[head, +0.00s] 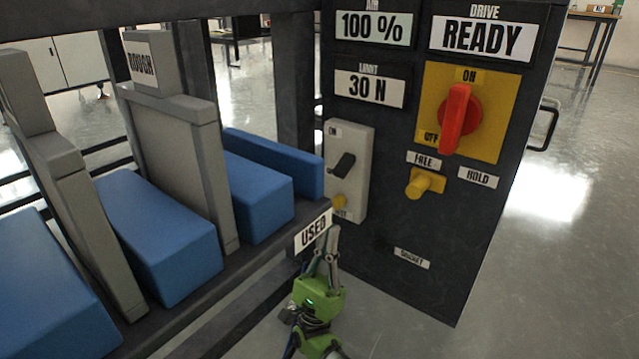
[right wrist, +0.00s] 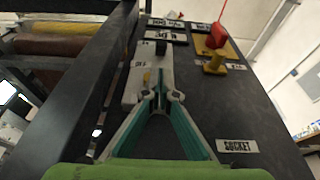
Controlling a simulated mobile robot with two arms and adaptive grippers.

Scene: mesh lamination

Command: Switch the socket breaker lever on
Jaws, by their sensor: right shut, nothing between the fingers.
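A light grey breaker box (head: 354,140) with a black lever (head: 343,166) is on the dark panel. ON is printed at its top, and a partly hidden label is at its bottom. The lever slants between lower left and upper right. A small yellow button (head: 338,201) sits below it. In the right wrist view the black lever (right wrist: 160,48) is beyond my fingertips. My right gripper (head: 333,230) is shut and empty, pointing up just below the box, apart from the lever. It also shows in the right wrist view (right wrist: 161,88). My left gripper is out of view.
A red rotary switch (head: 460,115) on a yellow plate is to the right, with a yellow knob (head: 424,183) below. A SOCKET label (head: 411,258) is lower on the panel. A rack (head: 260,250) with blue blocks (head: 160,235) and a USED sign stands close left of my right gripper.

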